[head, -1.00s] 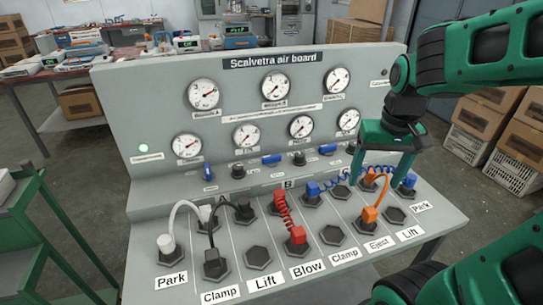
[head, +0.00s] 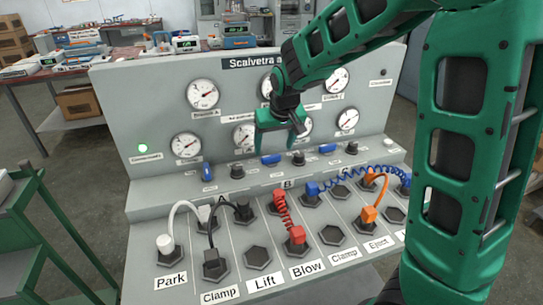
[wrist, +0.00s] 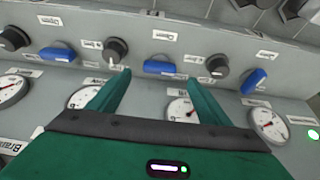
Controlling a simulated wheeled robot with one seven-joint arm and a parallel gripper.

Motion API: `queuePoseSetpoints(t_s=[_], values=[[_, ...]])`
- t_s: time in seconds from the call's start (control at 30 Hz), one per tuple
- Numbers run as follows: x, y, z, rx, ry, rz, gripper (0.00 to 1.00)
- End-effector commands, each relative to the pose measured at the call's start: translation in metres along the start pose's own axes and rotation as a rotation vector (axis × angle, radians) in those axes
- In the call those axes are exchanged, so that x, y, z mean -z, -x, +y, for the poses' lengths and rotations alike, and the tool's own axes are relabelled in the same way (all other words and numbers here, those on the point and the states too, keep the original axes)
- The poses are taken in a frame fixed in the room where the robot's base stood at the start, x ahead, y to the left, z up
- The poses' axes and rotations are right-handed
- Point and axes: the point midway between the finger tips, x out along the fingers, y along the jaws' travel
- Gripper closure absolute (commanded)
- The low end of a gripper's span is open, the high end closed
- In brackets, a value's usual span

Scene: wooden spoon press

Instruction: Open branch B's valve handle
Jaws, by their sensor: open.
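Three blue valve handles sit along the board's ledge. The middle one, which I take for branch B's (head: 271,160), lies crosswise. It also shows in the wrist view (wrist: 165,67), just beyond the gap between my fingers. The left blue handle (head: 207,172) points front to back, and the right one (head: 327,148) lies crosswise. My gripper (head: 278,142) is open and empty, with its fingers (wrist: 157,77) pointing at the ledge, above and apart from the middle handle.
Black knobs (head: 298,158) stand between the handles. Gauges (head: 204,94) fill the upright panel close behind my gripper. Hoses, such as the red coiled one (head: 283,212) and the orange one (head: 383,190), cross the lower sloped panel. A green cart (head: 50,235) stands at left.

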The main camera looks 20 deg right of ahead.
Motion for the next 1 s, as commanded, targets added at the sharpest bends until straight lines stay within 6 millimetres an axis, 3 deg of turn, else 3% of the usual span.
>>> queuePoseSetpoints(t_s=[0.1, 0.3, 0.5, 0.8, 0.97, 1.0], values=[[-0.001, -0.022, 0.001, -0.002, -0.001, -0.004, 0.28], [-0.001, -0.048, 0.001, -0.001, 0.000, -0.003, 0.28], [-0.001, -0.059, 0.001, 0.000, 0.000, -0.002, 0.28], [-0.001, -0.060, 0.000, 0.000, 0.000, -0.001, 0.28], [-0.001, -0.060, 0.000, 0.000, 0.000, -0.001, 0.66], [-0.001, -0.060, 0.000, 0.000, 0.000, -0.001, 0.69]])
